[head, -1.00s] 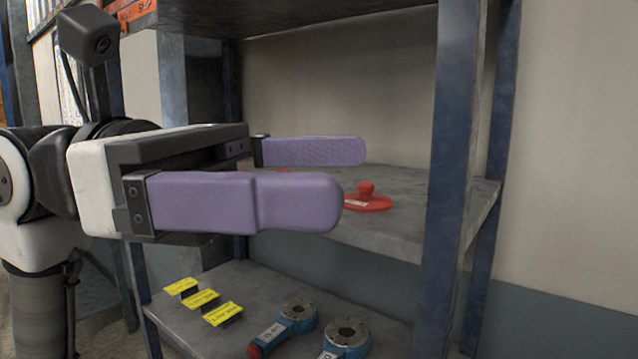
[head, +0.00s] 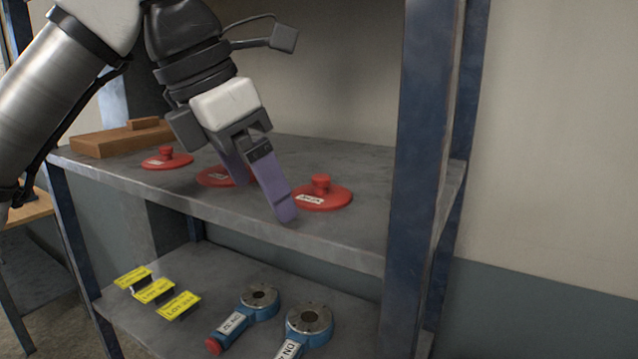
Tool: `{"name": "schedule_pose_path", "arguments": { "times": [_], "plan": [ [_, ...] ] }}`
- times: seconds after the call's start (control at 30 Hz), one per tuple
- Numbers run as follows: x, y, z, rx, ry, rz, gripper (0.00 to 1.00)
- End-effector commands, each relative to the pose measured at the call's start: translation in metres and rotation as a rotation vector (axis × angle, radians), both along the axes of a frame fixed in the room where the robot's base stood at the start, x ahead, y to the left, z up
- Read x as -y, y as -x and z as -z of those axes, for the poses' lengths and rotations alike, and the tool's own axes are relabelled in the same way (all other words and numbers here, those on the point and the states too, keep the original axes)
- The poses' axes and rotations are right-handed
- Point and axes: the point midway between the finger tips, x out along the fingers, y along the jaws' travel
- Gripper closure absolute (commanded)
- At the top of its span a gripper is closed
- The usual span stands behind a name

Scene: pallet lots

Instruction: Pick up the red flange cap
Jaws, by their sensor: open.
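Three red flange caps with knobs and white labels lie in a row on the upper grey shelf. The left cap (head: 168,160) is clear of the gripper. The middle cap (head: 213,178) is partly hidden behind my fingers. The right cap (head: 325,193) is nearly all in view, its left edge close to the nearer finger. My gripper (head: 264,198) points down with its purple fingers apart and nothing between them. The nearer fingertip is low over the shelf's front part, between the middle and right caps; I cannot tell whether it touches the shelf or a cap.
The upper shelf (head: 360,232) has a blue upright post (head: 425,130) at its right. A brown wooden block (head: 112,142) lies at its left end. The lower shelf holds yellow tags (head: 155,290) and two blue round-headed parts (head: 258,299). The shelf front right of the gripper is clear.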

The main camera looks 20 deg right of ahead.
Motion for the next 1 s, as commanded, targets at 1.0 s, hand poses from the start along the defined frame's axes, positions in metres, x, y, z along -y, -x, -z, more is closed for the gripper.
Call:
{"name": "schedule_pose_path", "arguments": {
  "times": [1.0],
  "plan": [
    [0.075,-0.016,0.011,0.000,0.002,0.001,0.11]
  ]
}}
